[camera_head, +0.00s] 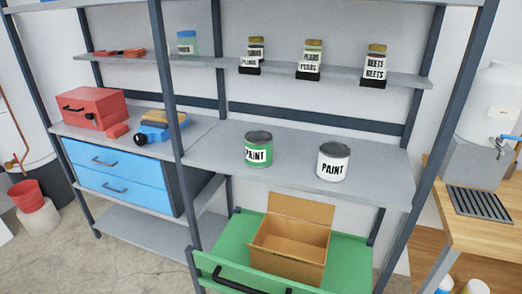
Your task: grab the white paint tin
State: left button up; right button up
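The white paint tin (333,162) stands upright on the grey middle shelf (365,189), towards its right side. It has a dark lid and a black PAINT label. A green paint tin (258,149) with a similar dark lid stands to its left, apart from it, with a clear gap between them. Neither of my grippers shows in the head view.
Several jars (375,62) stand on the narrow upper shelf. A dark upright post (167,80) rises left of the tins. A red toolbox (92,106) stands at left.

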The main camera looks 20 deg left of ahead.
aim_at(334, 156)
jog(key=i+l+z, duration=0.1)
jog(key=l, duration=0.25)
jog(key=i+l+z, duration=0.15)
jog(key=l, duration=0.2)
jog(key=i+l+z, duration=0.1)
jog(key=l, duration=0.25)
jog(key=i+l+z, duration=0.1)
jog(key=i+l, duration=0.15)
